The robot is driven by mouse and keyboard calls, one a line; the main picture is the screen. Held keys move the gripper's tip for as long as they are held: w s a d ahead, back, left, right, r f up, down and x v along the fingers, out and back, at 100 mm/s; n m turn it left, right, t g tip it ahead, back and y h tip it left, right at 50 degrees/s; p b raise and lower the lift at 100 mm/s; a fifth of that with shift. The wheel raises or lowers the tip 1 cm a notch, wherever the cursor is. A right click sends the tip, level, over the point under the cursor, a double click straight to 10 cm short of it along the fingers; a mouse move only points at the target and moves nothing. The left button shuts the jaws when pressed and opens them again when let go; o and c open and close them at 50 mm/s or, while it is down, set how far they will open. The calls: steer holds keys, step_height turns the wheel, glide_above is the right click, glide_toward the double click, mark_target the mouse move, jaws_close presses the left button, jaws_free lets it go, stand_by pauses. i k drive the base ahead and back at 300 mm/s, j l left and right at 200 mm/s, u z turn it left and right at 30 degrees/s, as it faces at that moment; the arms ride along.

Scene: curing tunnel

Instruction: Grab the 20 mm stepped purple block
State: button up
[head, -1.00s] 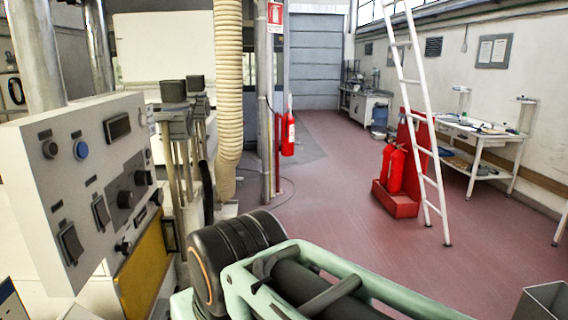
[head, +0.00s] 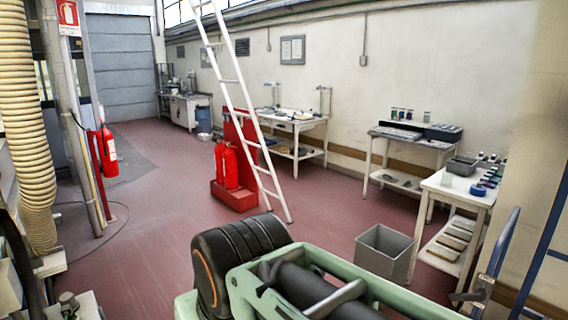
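The stepped purple block cannot be made out for certain. Small blue, purple and dark pieces (head: 478,189) stand on the white table (head: 437,184) at the right in the head view, too small to tell their shape or size. My gripper is not in view; only a green and black part of my own body shows at the bottom.
A grey bin (head: 383,254) stands on the floor left of the white table. A grey tray (head: 462,166) sits on that table. Farther back are another bench (head: 400,133), a white ladder (head: 243,105) and red extinguishers (head: 231,168). Red floor (head: 150,225) is open at the left.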

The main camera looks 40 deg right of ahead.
mark_target(484, 180)
steer(key=z, duration=2.5)
steer(key=i+j+u, duration=0.1)
steer(key=i+u, duration=0.45)
steer(key=i, duration=0.2)
steer(key=i+j+u, duration=0.1)
steer(key=i+u, duration=0.25)
steer(key=i, duration=0.15)
steer(key=i+u, duration=0.65)
steer(key=i, duration=0.3)
steer(key=i+l+u, duration=0.15)
steer(key=i+u, duration=0.15)
steer(key=i, duration=0.25)
steer(key=i+u, duration=0.35)
steer(key=i, duration=0.8)
steer(key=i+z, duration=0.35)
steer(key=i, duration=0.15)
steer(key=i+z, duration=0.35)
steer(key=i, duration=0.15)
